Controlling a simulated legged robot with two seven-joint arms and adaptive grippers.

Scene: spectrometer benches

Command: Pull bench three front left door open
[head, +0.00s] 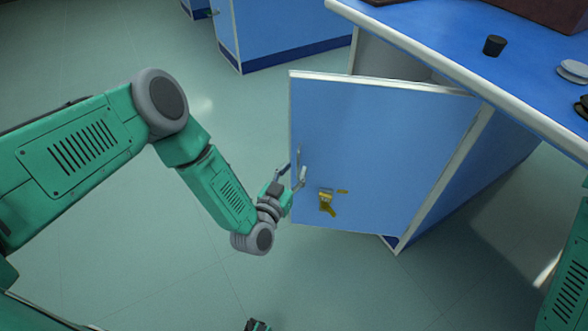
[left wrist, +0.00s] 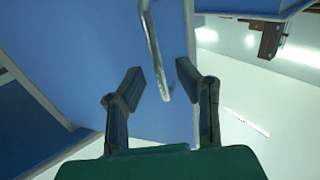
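The blue bench door (head: 400,150) stands swung out from the front of the bench, with a dark gap showing above it. Its grey bar handle (head: 299,172) is near the free left edge. My left gripper (head: 291,180) is at this handle. In the left wrist view the two dark fingers of the left gripper (left wrist: 160,78) are spread apart, with the lower part of the handle (left wrist: 152,45) between them. A gap shows on each side of the bar.
The blue bench top (head: 440,35) carries a black cup (head: 494,45) and pale dishes (head: 573,71). Another blue bench (head: 285,30) stands behind. The pale floor (head: 150,240) left of the door is clear.

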